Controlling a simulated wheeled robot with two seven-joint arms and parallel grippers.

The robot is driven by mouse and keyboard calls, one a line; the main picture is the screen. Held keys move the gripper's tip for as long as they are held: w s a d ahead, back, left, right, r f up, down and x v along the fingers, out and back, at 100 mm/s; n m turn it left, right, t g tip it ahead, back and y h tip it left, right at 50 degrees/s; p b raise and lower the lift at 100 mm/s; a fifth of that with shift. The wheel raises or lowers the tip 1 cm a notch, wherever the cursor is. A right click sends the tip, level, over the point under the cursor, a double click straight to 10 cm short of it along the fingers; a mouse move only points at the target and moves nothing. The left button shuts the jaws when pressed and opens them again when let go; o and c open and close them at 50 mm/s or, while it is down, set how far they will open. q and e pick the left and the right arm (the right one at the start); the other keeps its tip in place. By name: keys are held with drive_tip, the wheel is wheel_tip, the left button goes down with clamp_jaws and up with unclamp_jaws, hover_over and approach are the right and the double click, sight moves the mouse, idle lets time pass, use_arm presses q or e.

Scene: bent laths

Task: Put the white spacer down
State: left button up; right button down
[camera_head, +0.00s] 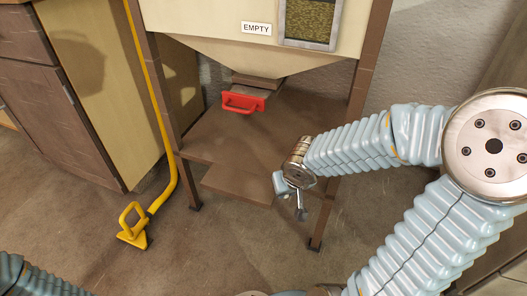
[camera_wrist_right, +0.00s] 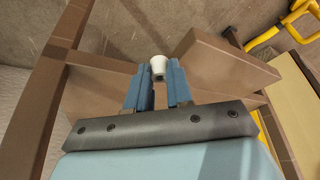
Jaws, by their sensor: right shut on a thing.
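The white spacer (camera_wrist_right: 158,66) is a small pale, rounded piece held between the blue fingertips of my right gripper (camera_wrist_right: 158,78) in the right wrist view. In the head view my right gripper (camera_head: 291,194) is by the front right corner of the brown shelf (camera_head: 225,130) under the hopper; the spacer is too small to make out surely there. In the wrist view the spacer shows beside a brown board (camera_wrist_right: 222,72); I cannot tell its height, and no contact is clear. My left gripper is out of view.
A hopper (camera_head: 210,22) marked EMPTY stands on brown legs, with a red handle (camera_head: 243,102) below its outlet. A yellow pipe with a yellow handled foot (camera_head: 133,228) is at left, beside a cabinet (camera_head: 60,110). The shelf top looks clear.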

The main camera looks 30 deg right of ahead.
approach(269, 158)
drive_tip(key=s+f, duration=0.1)
drive_tip(key=f, duration=0.2)
drive_tip(key=s+f, duration=0.1)
drive_tip(key=shift+s+a+f, duration=0.3)
drive_tip(key=shift+a+f, duration=0.05)
drive_tip(key=shift+f, duration=0.05)
drive_tip(key=w, duration=0.2)
drive_tip(key=w+d, duration=0.1)
drive_tip(key=w, duration=0.1)
drive_tip(key=shift+w+d, duration=0.1)
drive_tip(key=shift+w, duration=0.25)
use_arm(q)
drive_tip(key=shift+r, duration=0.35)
use_arm(e)
drive_tip(key=shift+f, duration=0.3)
drive_tip(key=shift+f+b, duration=0.2)
drive_tip(key=shift+b, duration=0.1)
drive_tip(key=c, duration=1)
unclamp_jaws()
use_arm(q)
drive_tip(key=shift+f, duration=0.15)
use_arm(e)
drive_tip(key=shift+r, duration=0.1)
